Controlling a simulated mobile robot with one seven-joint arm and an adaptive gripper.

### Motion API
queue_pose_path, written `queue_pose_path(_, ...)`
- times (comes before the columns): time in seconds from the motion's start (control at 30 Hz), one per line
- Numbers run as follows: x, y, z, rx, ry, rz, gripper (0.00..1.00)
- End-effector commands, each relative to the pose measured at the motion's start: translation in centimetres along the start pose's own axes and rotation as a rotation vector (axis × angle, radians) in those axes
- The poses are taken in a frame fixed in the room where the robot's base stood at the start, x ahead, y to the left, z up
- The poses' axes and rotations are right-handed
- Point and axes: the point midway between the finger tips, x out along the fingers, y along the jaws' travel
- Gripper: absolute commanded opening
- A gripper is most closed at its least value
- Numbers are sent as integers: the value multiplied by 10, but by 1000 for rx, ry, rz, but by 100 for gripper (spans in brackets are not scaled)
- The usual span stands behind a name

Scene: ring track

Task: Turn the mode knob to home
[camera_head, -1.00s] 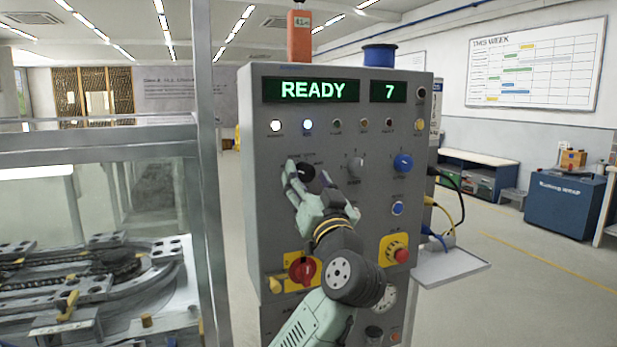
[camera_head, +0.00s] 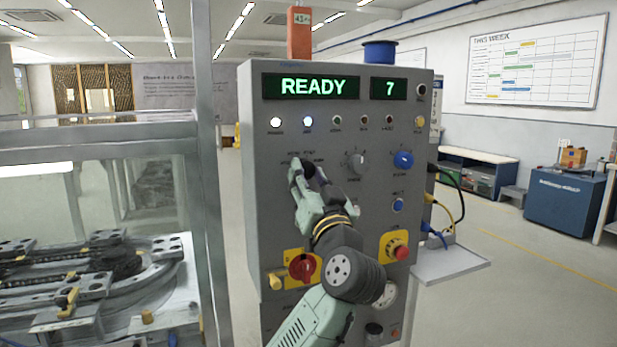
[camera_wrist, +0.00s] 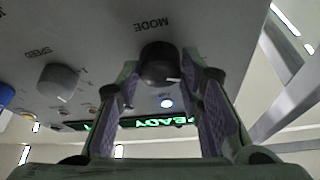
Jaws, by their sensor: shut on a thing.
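The mode knob (camera_wrist: 160,62) is a round black knob with a small white mark on the grey panel. The wrist view shows it upside down, by the inverted word MODE. The white mark is at the knob's lower right in that view. My gripper (camera_wrist: 162,72) is shut on the knob, with one purple-padded finger on each side. In the head view my gripper (camera_head: 305,168) is at the panel's left side and covers most of the knob and some of its labels. The home label cannot be read.
The control panel (camera_head: 252,200) shows READY and 7. A grey speed knob (camera_head: 356,162) and a blue knob (camera_head: 403,160) are to the right. A red rotary switch (camera_head: 302,268) is below my gripper, and a red emergency button (camera_head: 400,251) is at lower right. A glass-walled enclosure (camera_head: 207,180) stands left.

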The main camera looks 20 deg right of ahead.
Motion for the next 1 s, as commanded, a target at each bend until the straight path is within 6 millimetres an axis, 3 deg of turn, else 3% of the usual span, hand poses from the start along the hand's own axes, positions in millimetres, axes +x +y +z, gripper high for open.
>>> queue_pose_path(0.27,0,-1,1,78,-3,33,6)
queue_pose_path(1.0,1,-6,-3,598,-2,248,6)
